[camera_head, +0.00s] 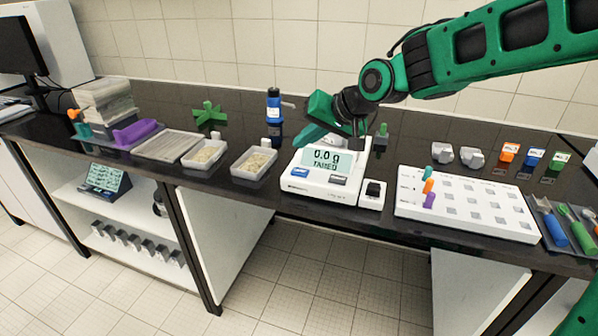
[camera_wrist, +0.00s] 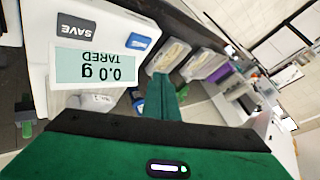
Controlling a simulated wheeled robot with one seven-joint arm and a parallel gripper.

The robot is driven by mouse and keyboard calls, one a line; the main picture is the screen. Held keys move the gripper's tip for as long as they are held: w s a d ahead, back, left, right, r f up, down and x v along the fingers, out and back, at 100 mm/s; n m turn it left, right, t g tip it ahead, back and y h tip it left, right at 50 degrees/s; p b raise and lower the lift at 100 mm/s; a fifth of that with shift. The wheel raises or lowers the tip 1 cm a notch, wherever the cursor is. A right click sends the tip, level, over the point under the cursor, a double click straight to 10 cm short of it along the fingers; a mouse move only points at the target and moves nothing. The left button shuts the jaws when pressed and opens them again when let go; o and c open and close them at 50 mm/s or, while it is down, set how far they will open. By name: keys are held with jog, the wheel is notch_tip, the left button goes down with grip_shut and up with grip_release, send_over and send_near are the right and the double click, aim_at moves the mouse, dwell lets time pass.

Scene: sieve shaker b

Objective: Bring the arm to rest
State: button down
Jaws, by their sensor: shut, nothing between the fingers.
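My green arm (camera_head: 460,65) reaches in from the upper right in the head view. My gripper (camera_head: 318,122) is above and just behind the white balance (camera_head: 322,185), its fingers pointing left. In the wrist view my gripper (camera_wrist: 165,88) is shut with nothing between the fingers. The balance's display also shows there upside down (camera_wrist: 95,66), reading 0.0 g TARED. I cannot tell whether the fingers touch the balance; they look apart from it.
Two trays of pale grains (camera_head: 254,163) stand left of the balance, near a dark blue bottle (camera_head: 274,115). A white board with coloured pegs (camera_head: 465,205) lies to the right. Tools lie on a dark tray (camera_head: 548,215) at the far right. The floor in front is clear.

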dwell(0.4)
jog(key=s+d+h, duration=0.1)
jog(key=d, duration=0.3)
jog(key=s+d+f+m+h, duration=0.1)
jog(key=d, duration=0.4)
jog(key=s+d+f+h, duration=0.1)
jog(key=d, duration=0.4)
jog(key=shift+s, duration=0.1)
jog(key=s+d+f+m+g+h, duration=0.25)
jog(key=s+d, duration=0.65)
jog(key=d, duration=0.5)
jog(key=s+d+f+m+g, duration=0.1)
jog(key=s+d, duration=0.4)
jog(key=s, duration=0.6)
jog(key=s+d+f+m+g, duration=0.2)
jog(key=s+d, duration=0.3)
jog(key=s, duration=0.7)
jog(key=shift+d+f+g+h, duration=0.25)
jog(key=shift+f+g+h, duration=0.2)
jog(key=shift+f+g, duration=0.1)
jog(key=shift+w+f, duration=0.25)
jog(key=shift+w, duration=0.4)
